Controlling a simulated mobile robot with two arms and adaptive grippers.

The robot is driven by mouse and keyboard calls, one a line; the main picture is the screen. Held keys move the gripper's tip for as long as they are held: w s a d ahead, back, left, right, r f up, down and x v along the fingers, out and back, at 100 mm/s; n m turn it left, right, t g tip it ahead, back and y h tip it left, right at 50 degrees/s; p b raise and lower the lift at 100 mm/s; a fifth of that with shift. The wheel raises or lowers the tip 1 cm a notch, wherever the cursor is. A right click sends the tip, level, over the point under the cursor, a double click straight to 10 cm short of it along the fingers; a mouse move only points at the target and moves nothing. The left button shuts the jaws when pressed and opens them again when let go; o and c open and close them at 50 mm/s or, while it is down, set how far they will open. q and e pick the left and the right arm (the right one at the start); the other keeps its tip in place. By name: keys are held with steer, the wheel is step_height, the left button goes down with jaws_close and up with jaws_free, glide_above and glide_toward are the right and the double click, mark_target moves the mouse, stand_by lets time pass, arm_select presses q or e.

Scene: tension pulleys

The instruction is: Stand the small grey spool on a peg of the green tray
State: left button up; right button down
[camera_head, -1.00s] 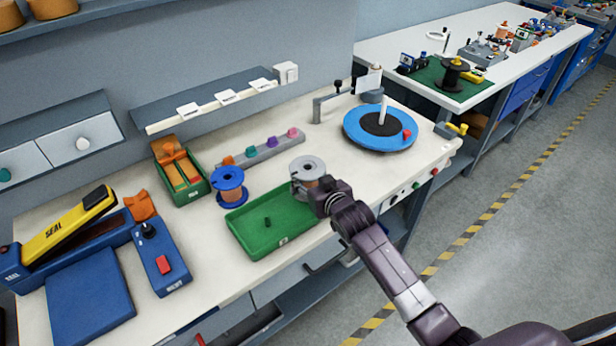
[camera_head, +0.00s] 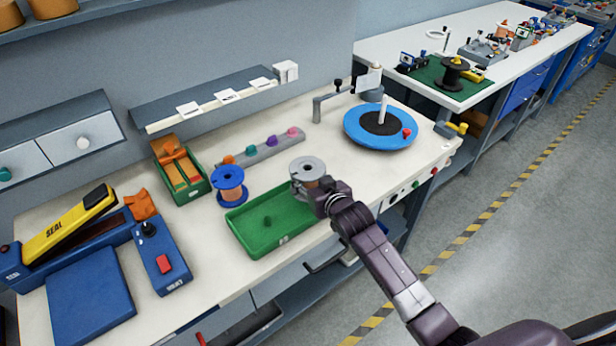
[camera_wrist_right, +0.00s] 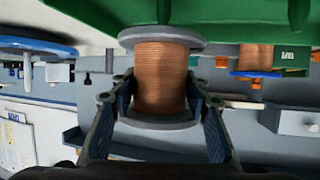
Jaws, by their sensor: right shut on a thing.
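The small grey spool (camera_head: 308,167) has grey flanges and copper-coloured winding. It is upright at the back right corner of the green tray (camera_head: 262,246). My right gripper (camera_head: 322,188) is shut on it from the front right. In the right wrist view, the fingers (camera_wrist_right: 160,95) flank the copper winding of the spool (camera_wrist_right: 160,75), between its two flanges. The tray shows green along the top of that view (camera_wrist_right: 225,20). A short green peg (camera_head: 267,220) stands inside the tray, apart from the spool. I cannot tell whether the spool touches the tray. My left gripper is out of view.
A blue-flanged spool (camera_head: 229,182) stands just behind the tray. Behind are a grey strip with coloured knobs (camera_head: 262,150) and a green box of orange blocks (camera_head: 180,172). A blue turntable (camera_head: 362,138) is at the back right. A blue control box (camera_head: 160,258) is left.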

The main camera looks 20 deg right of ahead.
steer(key=shift+w+f+b, duration=0.1)
steer(key=shift+f+b, duration=0.45)
steer(key=shift+f, duration=0.5)
stand_by(0.4)
steer(key=shift+f, duration=0.1)
stand_by(0.4)
steer(key=shift+f+b, duration=0.8)
steer(key=shift+f, duration=0.55)
steer(key=shift+s+f, duration=0.25)
steer(key=shift+f, duration=0.15)
steer(key=c, duration=1.5)
jaws_free()
steer(key=o, duration=0.5)
steer(key=shift+w+r, duration=0.1)
